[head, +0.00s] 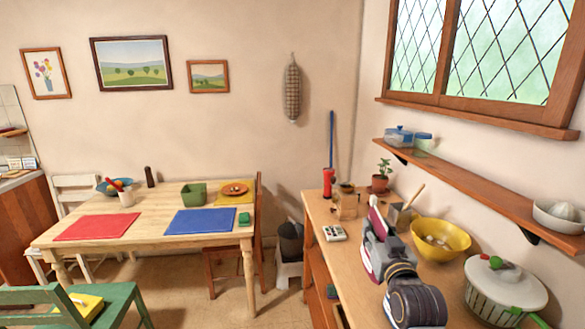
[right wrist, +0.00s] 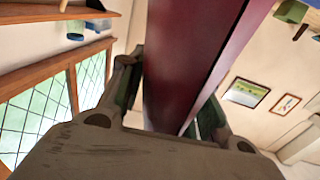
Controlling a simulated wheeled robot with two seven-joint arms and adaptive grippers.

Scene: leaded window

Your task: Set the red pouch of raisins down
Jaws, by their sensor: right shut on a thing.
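The red pouch of raisins (right wrist: 190,65) stands large and dark red between the two fingers of my right gripper (right wrist: 168,98) in the right wrist view. The fingers are shut on it, one on each side. In the head view my right gripper (head: 378,222) is over the wooden counter (head: 318,215) at the right, with a bit of red at its tip. Most of the pouch is hidden there by my gripper and wrist. I cannot tell whether its lower end touches the counter. My left gripper is not in view.
A striped pot (head: 500,290) stands nearer.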

